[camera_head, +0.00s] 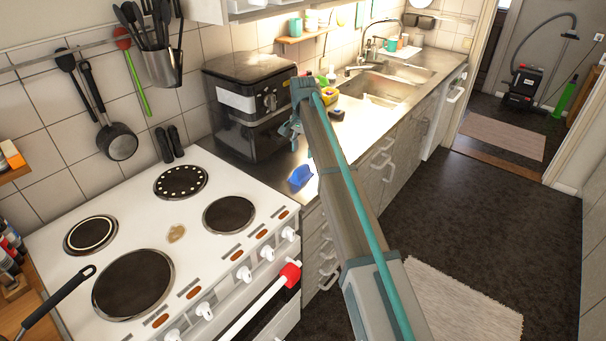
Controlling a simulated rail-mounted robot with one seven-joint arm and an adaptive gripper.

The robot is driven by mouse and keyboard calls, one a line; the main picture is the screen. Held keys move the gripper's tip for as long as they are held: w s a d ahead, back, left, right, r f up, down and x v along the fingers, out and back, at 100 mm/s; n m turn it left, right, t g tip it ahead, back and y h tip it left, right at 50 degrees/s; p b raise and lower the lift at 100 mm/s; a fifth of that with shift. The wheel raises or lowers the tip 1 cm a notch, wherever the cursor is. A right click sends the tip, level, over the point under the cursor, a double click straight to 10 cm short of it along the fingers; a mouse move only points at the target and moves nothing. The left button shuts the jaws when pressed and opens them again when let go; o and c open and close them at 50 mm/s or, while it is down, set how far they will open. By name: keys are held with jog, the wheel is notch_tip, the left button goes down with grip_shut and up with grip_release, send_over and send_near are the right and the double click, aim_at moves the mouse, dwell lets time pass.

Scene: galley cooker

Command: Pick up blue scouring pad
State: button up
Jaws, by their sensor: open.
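The blue scouring pad (300,175) lies on the metal counter, near its front edge and just right of the white stove. My gripper (288,131) is small in view at the far end of my arm, above the counter and beside the black air fryer. It is open, up and slightly left of the pad in the picture, and apart from it. Nothing shows between its fingers, though the arm hides part of it.
The black air fryer (247,105) stands behind the pad. The white stove (210,255) has a red item on its front rail. A yellow item (328,95) and a small dark item (337,114) lie near the sink (378,88). Bare counter surrounds the pad.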

aim_at(302, 166)
jog(key=shift+a+f+p, duration=0.2)
jog(key=shift+f+p, duration=1.45)
jog(key=shift+f, duration=2.65)
jog(key=shift+c, duration=0.3)
grip_shut()
